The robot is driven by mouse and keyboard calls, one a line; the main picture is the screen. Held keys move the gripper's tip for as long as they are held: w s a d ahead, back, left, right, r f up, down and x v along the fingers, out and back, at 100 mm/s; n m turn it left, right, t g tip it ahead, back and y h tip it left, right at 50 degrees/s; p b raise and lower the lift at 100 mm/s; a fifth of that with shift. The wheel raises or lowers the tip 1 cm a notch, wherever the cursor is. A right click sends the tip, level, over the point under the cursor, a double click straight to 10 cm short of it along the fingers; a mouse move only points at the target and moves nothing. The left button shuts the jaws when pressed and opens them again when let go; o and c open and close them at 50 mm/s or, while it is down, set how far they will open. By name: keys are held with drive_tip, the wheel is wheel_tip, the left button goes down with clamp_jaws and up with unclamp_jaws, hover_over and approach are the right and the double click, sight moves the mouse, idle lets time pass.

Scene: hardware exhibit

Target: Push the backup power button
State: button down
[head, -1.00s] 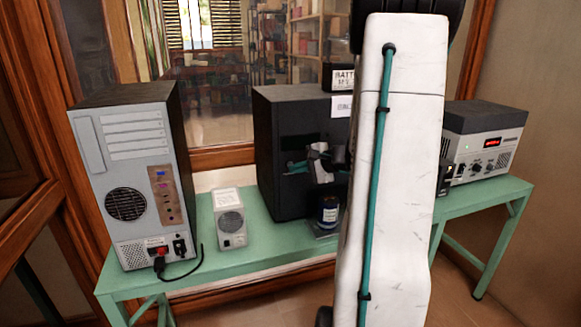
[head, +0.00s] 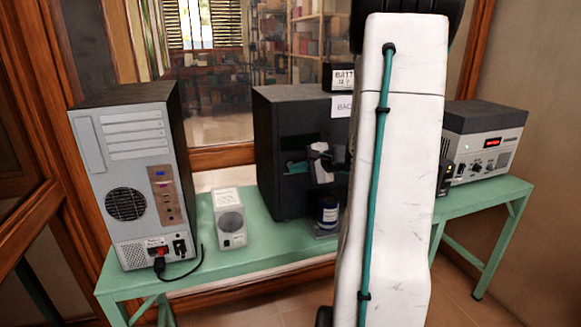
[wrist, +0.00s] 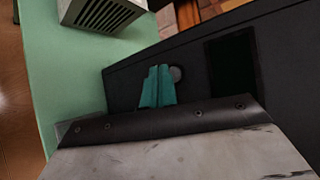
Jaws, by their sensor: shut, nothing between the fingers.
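A black cabinet (head: 280,120) stands mid-table, with a white sign (head: 342,106) reading "BAC", the rest hidden by my arm. In the wrist view, a round dark grey button (wrist: 177,74) is on the cabinet's black face (wrist: 190,50). My gripper (wrist: 160,72) has its teal fingers shut together and empty. The fingertips are just left of the button in that view; I cannot tell whether they touch the panel. In the head view, my gripper (head: 297,168) is in front of the cabinet, and the button cannot be made out.
My arm hides the middle right.

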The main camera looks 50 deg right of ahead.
drive_tip(key=shift+w, duration=0.1)
idle(0.5)
drive_tip(key=shift+w+d, duration=0.2)
drive_tip(key=shift+w, duration=0.15)
idle(0.4)
drive_tip(key=shift+s+a, duration=0.2)
drive_tip(key=shift+s, duration=0.3)
drive_tip(key=s+a, duration=0.3)
drive_tip(key=s, duration=0.2)
idle(0.5)
drive_tip(key=shift+a, duration=0.1)
idle(2.2)
